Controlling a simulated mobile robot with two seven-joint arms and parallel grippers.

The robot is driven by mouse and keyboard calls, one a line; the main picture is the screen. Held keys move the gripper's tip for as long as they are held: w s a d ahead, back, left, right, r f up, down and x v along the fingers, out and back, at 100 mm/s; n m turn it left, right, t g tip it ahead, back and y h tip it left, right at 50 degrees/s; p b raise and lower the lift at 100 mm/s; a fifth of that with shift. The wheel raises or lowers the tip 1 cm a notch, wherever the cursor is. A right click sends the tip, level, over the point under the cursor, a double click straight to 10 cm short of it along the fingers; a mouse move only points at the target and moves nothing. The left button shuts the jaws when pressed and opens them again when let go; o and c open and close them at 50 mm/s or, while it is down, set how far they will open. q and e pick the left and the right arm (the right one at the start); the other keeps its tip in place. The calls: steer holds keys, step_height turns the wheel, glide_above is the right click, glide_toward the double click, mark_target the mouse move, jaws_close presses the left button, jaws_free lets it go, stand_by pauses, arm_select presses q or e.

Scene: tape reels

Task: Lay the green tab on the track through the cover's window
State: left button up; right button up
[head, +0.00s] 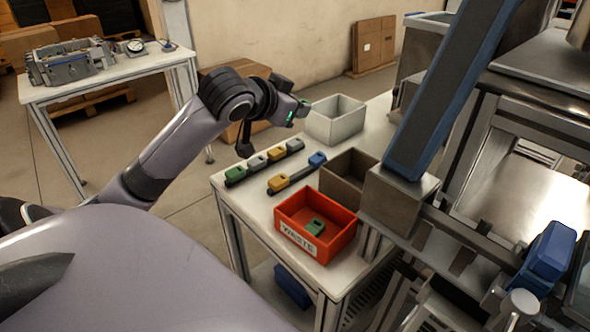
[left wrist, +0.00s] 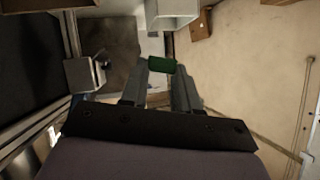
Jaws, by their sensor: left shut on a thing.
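My left gripper (head: 298,108) is raised above the far part of the white table, near the white bin. The left wrist view shows its two fingers (left wrist: 161,78) shut on a green tab (left wrist: 161,64), which lies across the fingertips. In the head view the held tab (head: 305,103) is small and mostly hidden by the gripper. I cannot clearly make out the track or the cover's window; a metal rail assembly (head: 468,246) shows at the right. My right gripper is not in view.
A red waste bin (head: 331,247) holds another green tab (head: 315,227). Two strips carry several coloured blocks (head: 257,163) on the table (head: 233,206). A white bin (head: 336,124) and a brown bin (head: 335,188) stand there. A blue slanted beam (head: 447,95) rises at the right.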

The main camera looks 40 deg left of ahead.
mark_target(294, 179)
arm_select(q)
step_height(294, 179, down, 16)
steer(key=shift+r, duration=0.1)
stand_by(0.4)
steer(key=o, duration=1)
